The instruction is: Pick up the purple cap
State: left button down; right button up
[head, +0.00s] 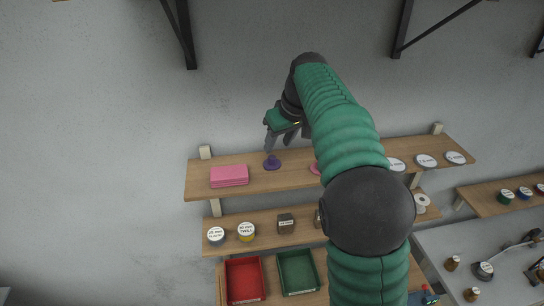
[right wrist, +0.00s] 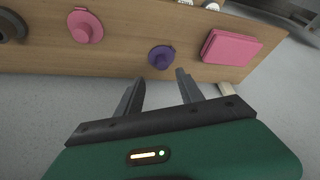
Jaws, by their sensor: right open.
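The purple cap (head: 272,162) sits on the top wooden shelf (head: 300,178), between a pink stack and a pink cap. It also shows in the right wrist view (right wrist: 161,57), just beyond the fingertips and nearer the right-hand finger in the picture. My right gripper (head: 268,138) is above and close to the purple cap in the head view. In the right wrist view its two fingers (right wrist: 160,80) are spread apart with nothing between them. My right arm covers the middle of the shelves in the head view. My left gripper is not in view.
A pink stack (head: 229,175) lies left of the cap. A pink cap (right wrist: 85,26) and a dark round item (right wrist: 10,26) show in the right wrist view. Lower shelves hold tins, a red tray (head: 244,280) and a green tray (head: 297,272). The wall stands behind.

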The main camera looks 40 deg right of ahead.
aim_at(272, 157)
jog(key=shift+w+a+f+p, duration=0.1)
jog(key=shift+f+p, duration=0.2)
jog(key=p+x, duration=0.1)
jog(key=x, duration=0.2)
jog(key=p+x, duration=0.1)
jog(key=x, duration=0.1)
jog(key=shift+a+p, duration=0.3)
jog(key=shift+p, duration=0.05)
jog(key=shift+d+f, duration=0.15)
jog(key=shift+s, duration=0.2)
jog(key=c, duration=0.7)
jog(key=shift+c, duration=1.2)
grip_shut()
jog(key=shift+w, duration=0.1)
